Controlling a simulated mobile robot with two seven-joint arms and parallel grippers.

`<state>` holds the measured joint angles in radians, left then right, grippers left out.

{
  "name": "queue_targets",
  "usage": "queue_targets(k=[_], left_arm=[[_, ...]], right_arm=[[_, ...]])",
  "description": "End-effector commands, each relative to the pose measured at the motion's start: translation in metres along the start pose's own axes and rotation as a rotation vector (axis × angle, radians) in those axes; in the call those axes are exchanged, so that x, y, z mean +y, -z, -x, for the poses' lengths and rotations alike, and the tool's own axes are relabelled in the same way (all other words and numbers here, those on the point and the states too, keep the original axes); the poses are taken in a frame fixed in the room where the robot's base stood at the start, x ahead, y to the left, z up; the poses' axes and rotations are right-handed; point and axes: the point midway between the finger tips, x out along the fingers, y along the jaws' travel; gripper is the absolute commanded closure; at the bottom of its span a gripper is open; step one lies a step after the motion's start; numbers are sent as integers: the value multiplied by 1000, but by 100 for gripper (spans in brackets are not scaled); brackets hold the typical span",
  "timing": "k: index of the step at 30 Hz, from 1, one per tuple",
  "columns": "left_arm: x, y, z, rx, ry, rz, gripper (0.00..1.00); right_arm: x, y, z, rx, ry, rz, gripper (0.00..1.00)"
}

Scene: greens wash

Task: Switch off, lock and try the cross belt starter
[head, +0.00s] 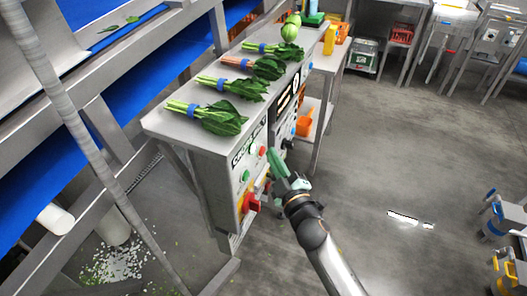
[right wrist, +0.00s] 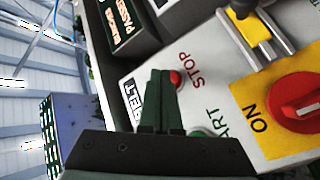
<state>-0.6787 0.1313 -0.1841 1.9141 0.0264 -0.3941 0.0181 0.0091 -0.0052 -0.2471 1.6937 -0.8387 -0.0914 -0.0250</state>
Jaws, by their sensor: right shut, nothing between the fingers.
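The cross belt starter (head: 236,187) is a light grey panel on the end of the steel bench. It carries a red STOP button (right wrist: 177,78), a green START button (head: 245,175) and a red rotary switch (head: 251,203) on a yellow plate. In the right wrist view, ON shows beside the red switch (right wrist: 305,103), which is cut by the frame edge; its setting is unclear. My right gripper (right wrist: 162,75) is shut and empty, its tips beside the STOP button. I cannot tell if they touch it. It also shows in the head view (head: 276,155). My left gripper is out of view.
A yellow piece (right wrist: 253,27) with grey metal around it sits above the rotary switch. A dark panel (right wrist: 122,22) adjoins the starter. Bunches of greens (head: 208,115) lie on the bench top (head: 158,122). Open concrete floor (head: 400,160) lies to the right.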

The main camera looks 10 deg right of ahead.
Motion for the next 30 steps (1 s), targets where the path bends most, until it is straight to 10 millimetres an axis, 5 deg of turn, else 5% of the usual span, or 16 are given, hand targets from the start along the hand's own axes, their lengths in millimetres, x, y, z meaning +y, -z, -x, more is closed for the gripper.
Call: queue_targets(k=[30], left_arm=[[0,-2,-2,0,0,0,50]], right_arm=[[-4,4,-6,0,0,0,100]])
